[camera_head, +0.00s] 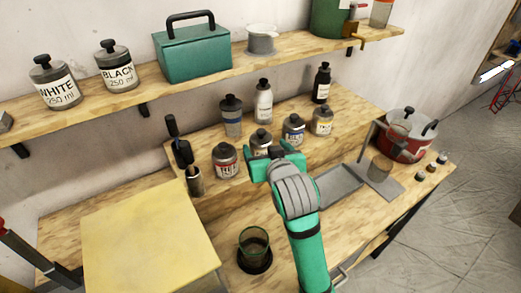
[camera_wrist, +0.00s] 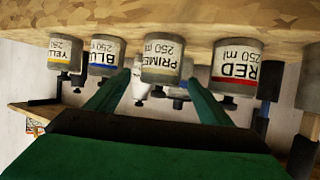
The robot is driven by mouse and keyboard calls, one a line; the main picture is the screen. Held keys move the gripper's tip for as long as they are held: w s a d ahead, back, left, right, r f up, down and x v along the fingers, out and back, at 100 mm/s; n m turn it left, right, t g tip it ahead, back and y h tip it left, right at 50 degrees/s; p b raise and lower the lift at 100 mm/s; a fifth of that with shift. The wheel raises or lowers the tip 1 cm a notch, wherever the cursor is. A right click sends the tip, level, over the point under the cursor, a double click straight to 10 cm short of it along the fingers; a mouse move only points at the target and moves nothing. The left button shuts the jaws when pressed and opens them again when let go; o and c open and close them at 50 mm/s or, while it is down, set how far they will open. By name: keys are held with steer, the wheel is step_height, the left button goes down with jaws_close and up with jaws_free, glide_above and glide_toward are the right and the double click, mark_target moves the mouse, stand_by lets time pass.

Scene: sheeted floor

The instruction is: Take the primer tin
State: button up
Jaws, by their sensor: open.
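The primer tin is a small grey tin with a pale label reading "PRIME" and "250 ml". It shows in the upside-down wrist view (camera_wrist: 161,57), centred in the gap between my fingers. In the head view the primer tin (camera_head: 261,138) stands on the raised wooden shelf of the bench, its lower part hidden by my gripper. My green gripper (camera_head: 270,153) is open in front of it; it also shows in the wrist view (camera_wrist: 157,80). I see no finger touching the tin. I cannot tell how far the fingertips reach along its sides.
The red tin (camera_head: 225,160) and the blue tin (camera_head: 293,128) stand close on either side, with the yellow tin (camera_head: 322,120) beyond. Bottles (camera_head: 231,116) stand behind. A glass (camera_head: 254,246) and a grey tray (camera_head: 340,186) are on the lower bench.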

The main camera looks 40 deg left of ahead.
mark_target(261, 142)
steer(key=shift+x, duration=2.8)
steer(key=shift+s+a+r, duration=0.1)
steer(key=c, duration=1.4)
steer(key=shift+r, duration=0.1)
steer(key=shift+c, duration=0.7)
steer(key=shift+r, duration=0.1)
